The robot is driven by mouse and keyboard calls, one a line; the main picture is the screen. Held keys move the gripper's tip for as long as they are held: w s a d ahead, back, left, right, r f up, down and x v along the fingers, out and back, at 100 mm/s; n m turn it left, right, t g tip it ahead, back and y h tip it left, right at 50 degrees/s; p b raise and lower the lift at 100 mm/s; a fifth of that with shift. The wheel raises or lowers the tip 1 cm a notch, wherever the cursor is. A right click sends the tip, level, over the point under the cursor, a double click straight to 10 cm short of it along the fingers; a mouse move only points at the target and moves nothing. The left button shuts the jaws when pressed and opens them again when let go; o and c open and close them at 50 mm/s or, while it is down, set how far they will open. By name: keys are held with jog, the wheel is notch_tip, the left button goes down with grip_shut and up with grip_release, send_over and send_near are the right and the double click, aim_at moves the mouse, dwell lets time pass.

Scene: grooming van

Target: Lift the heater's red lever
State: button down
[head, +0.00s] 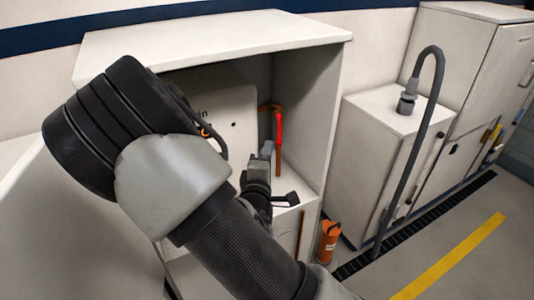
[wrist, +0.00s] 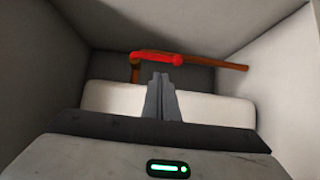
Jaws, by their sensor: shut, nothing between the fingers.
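The red lever (head: 279,127) is on a copper-brown pipe (head: 278,161) inside the open white cabinet. In the head view it hangs along the pipe, right of the white heater (head: 237,118), which is partly hidden by my arm. In the wrist view the lever (wrist: 158,57) lies along the pipe (wrist: 215,65), beyond my fingertips. My gripper (wrist: 160,80) is shut and empty, its tips just below the lever in that picture. I cannot tell whether they touch it. In the head view my gripper (head: 266,150) is inside the cabinet, just left of the lever.
The cabinet's top (head: 210,38) and side walls enclose the space around my gripper. An orange cylinder (head: 329,242) stands on the floor to the right. Beyond it is a white cabinet (head: 385,150) with a dark hose (head: 428,115). The floor by the yellow stripe (head: 450,258) is clear.

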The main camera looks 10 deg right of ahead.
aim_at(280, 132)
jog(key=x, duration=0.6)
jog(key=shift+w, duration=0.3)
jog(key=shift+s+d+r+n+g+p, duration=0.35)
jog(key=shift+g+p, duration=0.25)
jog(key=shift+p, duration=1.05)
jog(key=s+r+n+g+p, duration=0.1)
jog(key=p, duration=0.4)
jog(key=r+n+g+p, duration=0.1)
jog(key=g+p, duration=0.1)
jog(key=p, duration=0.3)
jog(key=shift+s+d+g+y, duration=0.15)
jog(key=shift+s+g+y, duration=0.15)
jog(key=shift+s, duration=0.1)
jog(key=shift+s+d+p, duration=0.15)
jog(key=shift+s+p, duration=0.2)
jog(key=shift+p, duration=0.6)
jog(key=shift+s+d+r+p, duration=0.1)
jog(key=shift+s+r+p, duration=0.05)
jog(key=shift+r+p, duration=0.35)
jog(key=shift+s+d+r+p, duration=0.1)
jog(key=shift+s+r+p, duration=0.1)
jog(key=shift+r+p, duration=0.25)
